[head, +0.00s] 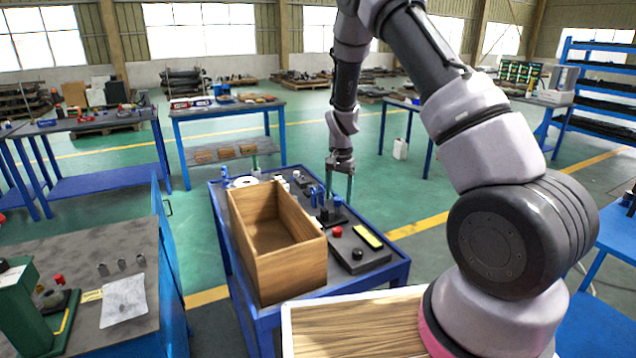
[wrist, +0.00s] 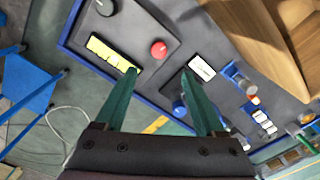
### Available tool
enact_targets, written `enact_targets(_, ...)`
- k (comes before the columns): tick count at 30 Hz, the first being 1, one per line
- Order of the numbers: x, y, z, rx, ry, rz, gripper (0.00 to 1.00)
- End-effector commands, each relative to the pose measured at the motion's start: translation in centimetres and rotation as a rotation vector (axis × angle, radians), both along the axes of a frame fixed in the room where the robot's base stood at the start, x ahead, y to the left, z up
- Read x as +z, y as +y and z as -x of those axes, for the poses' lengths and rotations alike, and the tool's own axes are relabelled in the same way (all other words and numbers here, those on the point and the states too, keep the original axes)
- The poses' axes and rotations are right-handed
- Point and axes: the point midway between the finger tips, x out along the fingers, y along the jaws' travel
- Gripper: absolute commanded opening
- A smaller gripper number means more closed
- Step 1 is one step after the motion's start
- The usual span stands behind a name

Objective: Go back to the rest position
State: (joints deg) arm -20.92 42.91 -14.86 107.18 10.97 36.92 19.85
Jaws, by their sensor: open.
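My gripper (head: 340,184) hangs from my arm over the far right part of the blue-edged cart (head: 401,272). In the wrist view its two green fingers (wrist: 163,75) are spread apart with nothing between them. Beyond the fingertips lies a dark control panel with a red button (wrist: 158,49), a black knob (wrist: 106,7) and a yellow-green strip (wrist: 112,53). The same panel (head: 352,268) shows in the head view, to the right of the open wooden box (head: 290,262).
The wooden box fills the left of the cart. A grey bench with a green device (head: 30,310) is at left. A blue shelf rack (head: 590,95) stands at right. Green floor lies open beyond the cart.

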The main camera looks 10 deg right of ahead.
Motion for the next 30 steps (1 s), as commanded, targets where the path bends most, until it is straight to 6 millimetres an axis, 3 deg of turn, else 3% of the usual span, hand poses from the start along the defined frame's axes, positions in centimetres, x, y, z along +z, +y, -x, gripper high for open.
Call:
enact_targets(8,12.8,-1.0,2.1,0.025,-0.115,-0.098,0.71)
enact_targets(12,19.2,-1.8,4.8,0.053,-0.184,-0.139,0.71)
enact_targets(18,27.0,-3.1,9.9,0.101,-0.29,-0.173,0.71)
enact_targets(24,32.8,-4.3,16.1,0.156,-0.402,-0.175,0.71)
enact_targets(30,36.3,-5.2,22.7,0.21,-0.512,-0.147,0.71)
